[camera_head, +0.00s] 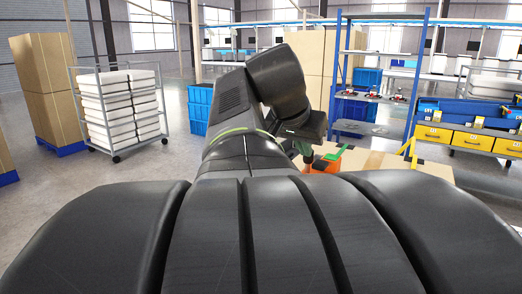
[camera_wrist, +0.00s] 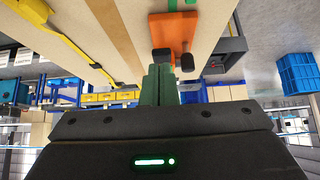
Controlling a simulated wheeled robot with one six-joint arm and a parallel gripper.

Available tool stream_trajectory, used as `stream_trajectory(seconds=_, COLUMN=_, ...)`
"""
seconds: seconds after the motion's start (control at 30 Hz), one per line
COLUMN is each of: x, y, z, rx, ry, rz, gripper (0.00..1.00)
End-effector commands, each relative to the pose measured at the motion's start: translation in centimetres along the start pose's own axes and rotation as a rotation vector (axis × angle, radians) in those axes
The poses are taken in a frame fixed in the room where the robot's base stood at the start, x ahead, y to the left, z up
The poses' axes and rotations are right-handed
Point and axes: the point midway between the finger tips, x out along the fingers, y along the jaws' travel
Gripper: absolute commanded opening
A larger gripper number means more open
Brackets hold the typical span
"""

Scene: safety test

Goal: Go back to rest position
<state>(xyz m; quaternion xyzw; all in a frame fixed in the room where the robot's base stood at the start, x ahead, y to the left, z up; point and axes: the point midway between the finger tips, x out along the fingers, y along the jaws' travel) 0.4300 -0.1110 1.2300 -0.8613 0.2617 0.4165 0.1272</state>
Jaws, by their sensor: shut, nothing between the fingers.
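My gripper (camera_wrist: 160,82) shows in the wrist view as two green fingers pressed together, with nothing between them. In the head view my arm is folded in front of the camera, and it hides much of the gripper. An orange object (camera_wrist: 172,33) with dark round parts lies on the wooden table top (camera_wrist: 222,12), beyond the fingertips in the wrist view. I cannot tell the exact gap between them. In the head view, part of the orange object (camera_head: 325,164) shows just right of my arm's end, with a green piece near it.
A yellow bar (camera_wrist: 62,40) runs along the table. A cart with white stacks (camera_head: 118,108) stands left, near a tall cardboard box (camera_head: 45,85). Blue crates (camera_head: 200,105) stand behind my arm. A blue shelf (camera_head: 338,70) and yellow bins (camera_head: 472,140) are at the right. Left floor is open.

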Motion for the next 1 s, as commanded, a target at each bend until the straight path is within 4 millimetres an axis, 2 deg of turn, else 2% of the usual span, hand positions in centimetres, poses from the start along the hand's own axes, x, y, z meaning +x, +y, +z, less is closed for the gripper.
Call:
stream_trajectory(seconds=0.27, x=0.9, y=0.0, z=-0.1, rx=0.000, ry=-0.002, rz=0.002, gripper=0.00)
stream_trajectory(seconds=0.67, x=7.9, y=0.1, z=-0.7, rx=0.001, ry=-0.006, rz=0.004, gripper=0.00)
stream_trajectory(seconds=0.7, x=7.3, y=0.0, z=-1.3, rx=0.001, ry=-0.018, rz=0.004, gripper=0.00)
stream_trajectory(seconds=1.0, x=7.3, y=-0.2, z=-2.6, rx=0.000, ry=-0.113, rz=0.013, gripper=0.00)
